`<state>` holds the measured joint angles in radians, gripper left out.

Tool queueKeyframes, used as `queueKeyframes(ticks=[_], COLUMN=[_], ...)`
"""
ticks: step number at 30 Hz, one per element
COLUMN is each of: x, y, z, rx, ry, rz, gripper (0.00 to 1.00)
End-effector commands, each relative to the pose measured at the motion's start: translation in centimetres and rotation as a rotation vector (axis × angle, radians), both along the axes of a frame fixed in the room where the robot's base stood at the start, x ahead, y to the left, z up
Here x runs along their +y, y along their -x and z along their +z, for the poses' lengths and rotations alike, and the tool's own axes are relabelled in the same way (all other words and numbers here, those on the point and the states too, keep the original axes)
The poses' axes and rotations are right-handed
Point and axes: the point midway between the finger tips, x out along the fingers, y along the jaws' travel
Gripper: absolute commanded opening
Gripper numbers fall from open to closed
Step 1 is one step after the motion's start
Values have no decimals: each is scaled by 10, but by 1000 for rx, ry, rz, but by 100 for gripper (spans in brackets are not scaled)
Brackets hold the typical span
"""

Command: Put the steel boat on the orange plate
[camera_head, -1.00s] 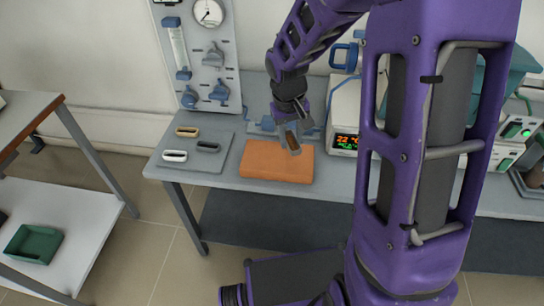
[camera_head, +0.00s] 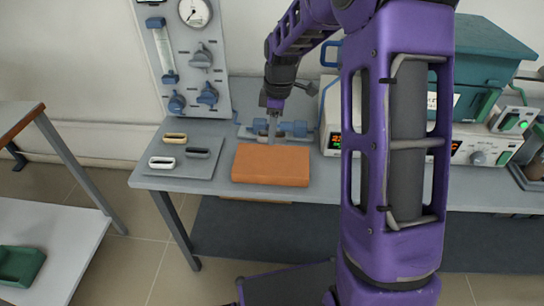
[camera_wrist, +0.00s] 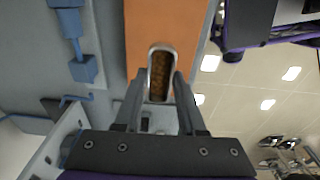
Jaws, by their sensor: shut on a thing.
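The steel boat (camera_wrist: 161,74) is a small long tray with a silver rim and brown, grainy contents. My gripper (camera_wrist: 158,95) is shut on it, with a finger on each side, in the wrist view. The orange plate (camera_head: 271,166) is a flat block on the grey bench; it also shows behind the boat in the wrist view (camera_wrist: 150,22). In the head view my gripper (camera_head: 272,136) points down at the plate's back edge. The boat is hard to make out there, and I cannot tell whether it touches the plate.
A grey mat (camera_head: 206,172) left of the plate holds a yellowish boat (camera_head: 175,138), a dark grey boat (camera_head: 197,153) and a white boat (camera_head: 162,163). Blue fittings (camera_head: 294,129) lie behind the plate. A furnace controller (camera_head: 333,140) stands to the right.

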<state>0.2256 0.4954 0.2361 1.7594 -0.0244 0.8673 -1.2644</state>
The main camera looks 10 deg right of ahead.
Motion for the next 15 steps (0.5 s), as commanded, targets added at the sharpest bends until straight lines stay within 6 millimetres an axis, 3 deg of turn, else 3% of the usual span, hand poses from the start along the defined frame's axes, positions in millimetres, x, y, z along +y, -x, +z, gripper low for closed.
queueKeyframes(ticks=[3, 11, 15], x=[0, 1, 1], y=[1, 0, 0], z=[-24, -46, -67], rx=[3, 1, 1], ry=[0, 1, 1], rz=[-1, -1, -1], gripper=[0, 0, 0])
